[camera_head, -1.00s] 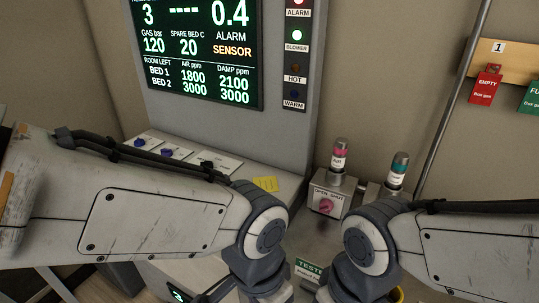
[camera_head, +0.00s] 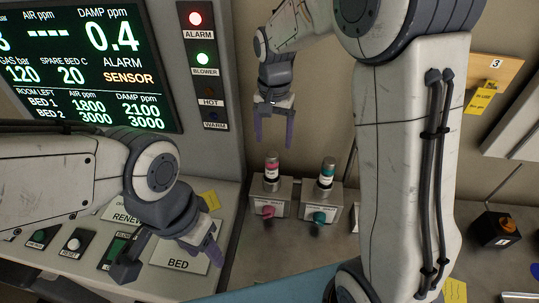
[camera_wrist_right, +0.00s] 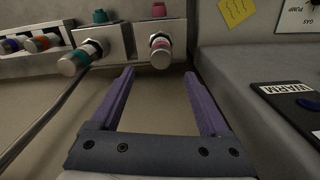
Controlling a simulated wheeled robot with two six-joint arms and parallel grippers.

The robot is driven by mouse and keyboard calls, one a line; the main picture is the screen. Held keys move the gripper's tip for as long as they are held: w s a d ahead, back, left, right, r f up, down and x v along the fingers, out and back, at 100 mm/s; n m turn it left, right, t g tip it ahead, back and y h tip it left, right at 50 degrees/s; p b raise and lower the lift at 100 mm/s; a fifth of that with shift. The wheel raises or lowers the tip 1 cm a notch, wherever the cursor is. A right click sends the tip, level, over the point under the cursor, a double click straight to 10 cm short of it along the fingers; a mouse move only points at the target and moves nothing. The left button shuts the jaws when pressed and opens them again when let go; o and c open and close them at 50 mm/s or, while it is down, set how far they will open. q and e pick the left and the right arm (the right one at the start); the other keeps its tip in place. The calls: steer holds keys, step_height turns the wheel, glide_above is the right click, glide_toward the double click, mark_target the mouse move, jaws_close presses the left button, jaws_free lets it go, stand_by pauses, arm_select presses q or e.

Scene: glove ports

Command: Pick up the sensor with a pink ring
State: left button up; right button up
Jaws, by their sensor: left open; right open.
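The sensor with a pink ring (camera_head: 272,170) stands upright on a grey box with a pink knob, below the monitor's right edge. It also shows in the right wrist view (camera_wrist_right: 160,47), just beyond the fingertips and between them. My right gripper (camera_head: 272,143) is open, its purple fingers pointing down above this sensor; in its wrist view the fingers (camera_wrist_right: 160,74) are apart with nothing between. My left gripper (camera_head: 205,246) is open and empty over the labelled panel at lower left.
A teal-ringed sensor (camera_head: 326,172) stands on the box to the right, close to the pink one; it also shows in the wrist view (camera_wrist_right: 78,60). A grey console (camera_wrist_right: 245,75) lies beside the right gripper. A black box (camera_head: 495,229) sits at far right.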

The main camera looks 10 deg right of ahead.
mark_target(272, 163)
steer(key=f, duration=0.3)
steer(key=shift+a+f, duration=0.2)
steer(key=shift+a, duration=0.1)
steer(key=f+p, duration=0.2)
steer(key=f, duration=0.1)
steer(key=f+p, duration=0.1)
steer(key=shift+s+f, duration=0.4)
steer(key=shift+f, duration=0.35)
steer(key=shift+r, duration=0.1)
jaws_close()
